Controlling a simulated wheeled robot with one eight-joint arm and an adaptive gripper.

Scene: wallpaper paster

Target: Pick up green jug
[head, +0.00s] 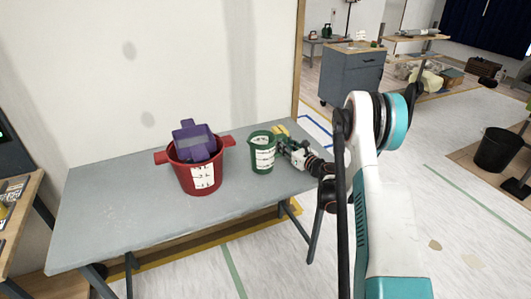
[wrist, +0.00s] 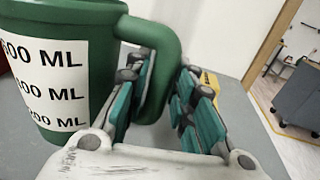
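The green jug (head: 262,155) stands upright on the grey table, near its right end. It has a white label with black volume marks. In the wrist view the jug (wrist: 105,85) fills the left side, with its handle (wrist: 163,75) toward my gripper. My gripper (head: 284,147) reaches in from the right at the jug's handle side. In the wrist view the fingers (wrist: 166,80) are apart, one on each side of the handle. A gap shows between the handle and the right finger. The left finger is close to the handle; whether it touches is unclear.
A red bucket (head: 201,180) with a purple container (head: 194,142) in it stands left of the jug on the grey table (head: 115,205). A yellow object (head: 281,129) lies behind the jug and gripper. A wall runs along the table's back. The table's left part is clear.

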